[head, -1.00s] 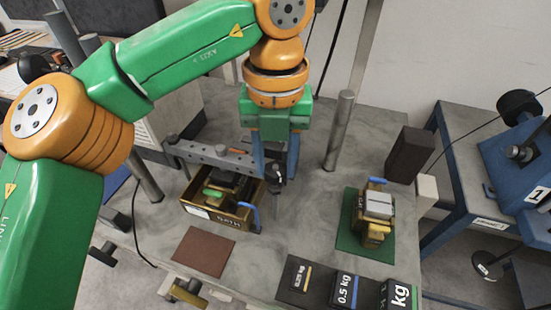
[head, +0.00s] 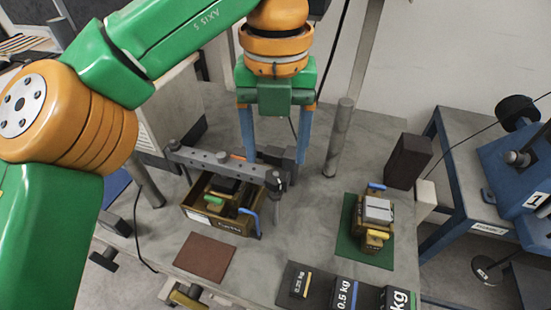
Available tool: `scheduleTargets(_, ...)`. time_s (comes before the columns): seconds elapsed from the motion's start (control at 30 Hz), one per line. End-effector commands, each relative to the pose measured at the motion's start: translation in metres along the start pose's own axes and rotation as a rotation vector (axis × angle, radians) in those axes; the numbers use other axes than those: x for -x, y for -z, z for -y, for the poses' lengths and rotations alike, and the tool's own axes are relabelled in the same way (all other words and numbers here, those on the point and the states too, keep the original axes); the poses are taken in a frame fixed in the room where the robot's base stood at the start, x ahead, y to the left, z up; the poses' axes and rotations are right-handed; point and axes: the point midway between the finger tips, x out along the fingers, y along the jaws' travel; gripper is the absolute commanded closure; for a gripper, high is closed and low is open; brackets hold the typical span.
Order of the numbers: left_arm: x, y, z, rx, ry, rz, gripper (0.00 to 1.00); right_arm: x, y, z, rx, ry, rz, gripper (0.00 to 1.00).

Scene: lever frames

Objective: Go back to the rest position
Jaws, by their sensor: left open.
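My left gripper (head: 275,155) is open, with its two blue fingers pointing down and spread apart. It is at the far side of the lever beam's right end. A dark grey block (head: 273,154) shows between and below the fingers; I cannot tell whether either finger touches it. The grey lever beam (head: 215,162) runs over the back of a brown tray. My right gripper is not in view.
A green mat (head: 352,246) bears a handled block stack. Weight blocks (head: 346,292) stand at the front edge. A metal post (head: 338,138) rises right of my gripper. A brown mat (head: 205,258) lies empty.

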Motion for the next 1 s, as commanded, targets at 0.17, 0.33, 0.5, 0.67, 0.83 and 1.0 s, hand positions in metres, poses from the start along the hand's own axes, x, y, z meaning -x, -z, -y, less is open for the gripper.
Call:
scheduleTargets(0.17, 0.024, 0.0, 0.0, 0.0, -0.001, 0.0, 0.29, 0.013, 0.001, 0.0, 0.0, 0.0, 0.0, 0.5)
scheduleTargets(0.33, 0.023, 0.0, 0.0, 0.0, 0.0, 0.0, 0.29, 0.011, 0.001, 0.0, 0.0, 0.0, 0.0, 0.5)
scheduleTargets(0.5, 0.023, 0.0, 0.0, 0.0, 0.0, 0.0, 0.29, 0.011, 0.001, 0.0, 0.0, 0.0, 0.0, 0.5)
scheduleTargets(0.67, 0.037, 0.0, 0.0, 0.0, 0.0, 0.0, 0.29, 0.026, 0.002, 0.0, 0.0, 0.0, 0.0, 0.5)
scheduleTargets(0.83, 0.08, 0.0, 0.0, -0.001, -0.001, 0.0, 0.29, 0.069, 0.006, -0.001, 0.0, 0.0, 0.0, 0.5)
scheduleTargets(1.0, 0.103, 0.0, 0.0, -0.001, -0.001, 0.0, 0.29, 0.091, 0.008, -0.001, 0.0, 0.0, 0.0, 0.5)
